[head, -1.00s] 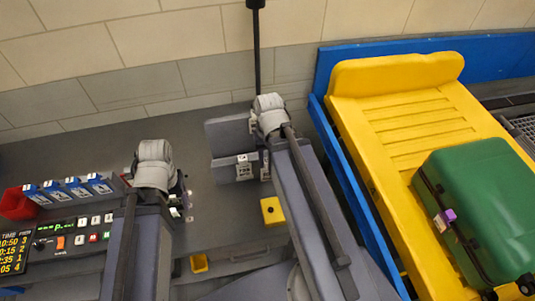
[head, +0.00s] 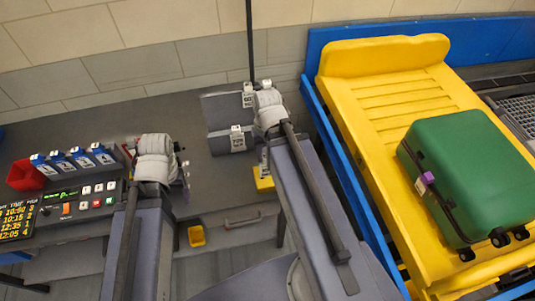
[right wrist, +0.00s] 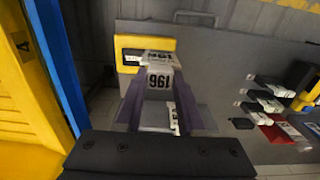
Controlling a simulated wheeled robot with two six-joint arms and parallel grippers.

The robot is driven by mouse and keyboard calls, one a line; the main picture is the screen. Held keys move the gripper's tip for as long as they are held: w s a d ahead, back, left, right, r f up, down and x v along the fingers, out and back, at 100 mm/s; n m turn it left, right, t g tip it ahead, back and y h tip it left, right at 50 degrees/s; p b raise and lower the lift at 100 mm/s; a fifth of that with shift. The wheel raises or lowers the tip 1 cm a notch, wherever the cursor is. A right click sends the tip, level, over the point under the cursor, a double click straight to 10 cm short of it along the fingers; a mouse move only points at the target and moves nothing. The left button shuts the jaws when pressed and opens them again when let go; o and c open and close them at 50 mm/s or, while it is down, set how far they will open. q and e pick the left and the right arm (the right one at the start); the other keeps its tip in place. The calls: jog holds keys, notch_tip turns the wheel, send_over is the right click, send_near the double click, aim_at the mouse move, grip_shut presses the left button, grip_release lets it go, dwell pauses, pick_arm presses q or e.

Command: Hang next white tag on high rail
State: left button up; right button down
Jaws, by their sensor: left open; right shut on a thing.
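My right gripper (right wrist: 165,105) is shut on a white tag (right wrist: 160,78) printed with 196, which reads upside down in the right wrist view. In the head view its jaws are mostly hidden by my wrist. A grey rail stand (head: 222,120) is just left of that wrist. One white tag (head: 247,95) shows at its upper part, by my wrist, and another white tag (head: 237,140) is on its lower part. I cannot tell how the upper one is supported. My left gripper (head: 184,174) is open and apart from the stand.
A yellow block (head: 264,183) is below my right wrist. Several blue-and-white cards (head: 70,162), a red bin (head: 24,176) and a button panel (head: 85,200) are at left. A green suitcase (head: 475,175) lies on a yellow tray (head: 375,110) at right.

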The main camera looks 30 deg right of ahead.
jog(key=shift+s+r, duration=0.1)
jog(key=shift+r, duration=0.2)
jog(key=shift+r+p, duration=3.05)
jog(key=shift+p, duration=0.25)
pick_arm(q)
notch_tip(320, 180, up, 6)
jog(key=shift+r, duration=0.25)
